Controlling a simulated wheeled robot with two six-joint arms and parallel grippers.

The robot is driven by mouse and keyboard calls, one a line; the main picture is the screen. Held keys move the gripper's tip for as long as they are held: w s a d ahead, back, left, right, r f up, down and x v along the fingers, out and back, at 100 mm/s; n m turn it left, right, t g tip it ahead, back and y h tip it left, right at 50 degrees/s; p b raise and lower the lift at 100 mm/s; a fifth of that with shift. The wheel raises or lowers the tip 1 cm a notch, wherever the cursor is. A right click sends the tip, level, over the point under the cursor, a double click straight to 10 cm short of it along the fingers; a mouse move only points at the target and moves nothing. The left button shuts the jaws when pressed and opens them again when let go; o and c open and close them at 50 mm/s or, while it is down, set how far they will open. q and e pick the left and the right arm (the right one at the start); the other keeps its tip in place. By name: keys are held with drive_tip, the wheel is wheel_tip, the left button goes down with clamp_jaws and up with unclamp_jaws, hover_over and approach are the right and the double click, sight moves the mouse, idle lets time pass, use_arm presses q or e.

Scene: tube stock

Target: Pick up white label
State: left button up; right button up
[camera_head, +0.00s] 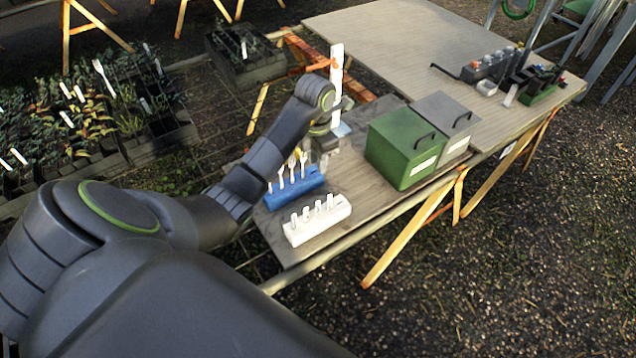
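A white rack (318,232) stands near the front corner of the table, with several short white pieces upright in it. Behind it is a blue rack (297,192) holding several upright white labels (292,165), at least one with a yellowish top. I cannot tell which piece is the white label of the task. My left arm reaches in from the left, and my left gripper (325,142) is low over the table just behind the blue rack. Its fingers are small and partly hidden by the wrist, so their opening and any hold are unclear. My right gripper is out of view.
A green box (397,150) and a grey box (447,122), with dark handles, stand right of my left gripper. A tall white strip (336,72) rises behind my wrist. Racks with small items (492,66) sit at the far right. Plant trays (90,125) fill the left.

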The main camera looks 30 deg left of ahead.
use_arm(q)
drive_tip(key=b, duration=1.1)
approach(318, 202)
wheel_tip(318, 202, down, 9)
drive_tip(key=shift+w+d+f, duration=0.1)
drive_tip(key=shift+w+f, duration=0.05)
drive_tip(key=shift+f, duration=0.5)
clamp_jaws()
